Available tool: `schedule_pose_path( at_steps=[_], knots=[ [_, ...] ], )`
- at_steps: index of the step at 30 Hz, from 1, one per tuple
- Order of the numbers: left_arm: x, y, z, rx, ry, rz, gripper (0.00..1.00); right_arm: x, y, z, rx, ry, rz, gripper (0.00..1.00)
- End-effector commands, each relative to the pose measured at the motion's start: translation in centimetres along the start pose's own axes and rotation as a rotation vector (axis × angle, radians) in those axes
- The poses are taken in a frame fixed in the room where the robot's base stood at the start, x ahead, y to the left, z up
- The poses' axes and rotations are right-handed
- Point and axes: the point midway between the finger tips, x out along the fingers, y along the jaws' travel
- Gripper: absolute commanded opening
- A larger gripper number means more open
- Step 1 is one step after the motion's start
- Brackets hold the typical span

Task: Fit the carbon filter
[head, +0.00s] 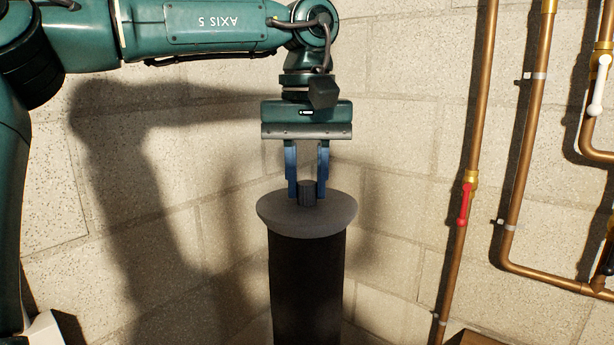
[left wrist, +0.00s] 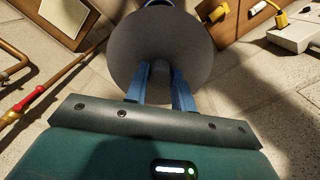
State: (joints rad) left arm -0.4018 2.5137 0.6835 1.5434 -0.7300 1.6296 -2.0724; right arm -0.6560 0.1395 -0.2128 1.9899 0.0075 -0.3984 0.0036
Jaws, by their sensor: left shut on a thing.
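The carbon filter (head: 306,285) is a dark upright cylinder with a wide grey round cap and a small grey knob on top. Its lower end is cut off by the bottom of the head view. My left gripper (head: 307,194) points straight down from above, its blue fingers shut on the knob. In the left wrist view the grey cap (left wrist: 160,42) fills the upper middle, with the fingers (left wrist: 160,88) on either side of the knob. The cap hides most of what lies below it. My right gripper is in neither view.
Copper pipes (head: 478,110) with a red-handled valve (head: 464,204) and a white-handled valve (head: 599,85) run along the block wall (head: 400,130) on the right. The left wrist view shows wooden surfaces (left wrist: 66,18), a blue thing (left wrist: 165,3) partly behind the cap, and a white box (left wrist: 296,38).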

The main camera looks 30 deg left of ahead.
Motion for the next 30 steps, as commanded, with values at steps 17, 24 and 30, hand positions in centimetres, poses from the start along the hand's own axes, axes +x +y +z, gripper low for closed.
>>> schedule_pose_path(
  at_steps=[17,24,30],
  knots=[
    [0.5,0.0,0.0,0.000,0.003,0.003,0.02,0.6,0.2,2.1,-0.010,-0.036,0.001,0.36],
    [1.1,0.0,0.0,0.000,0.003,0.003,0.02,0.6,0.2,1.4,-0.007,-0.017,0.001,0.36],
    [1.6,0.0,0.0,0.000,0.003,0.003,0.02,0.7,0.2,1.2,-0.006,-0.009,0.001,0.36]
  ],
)
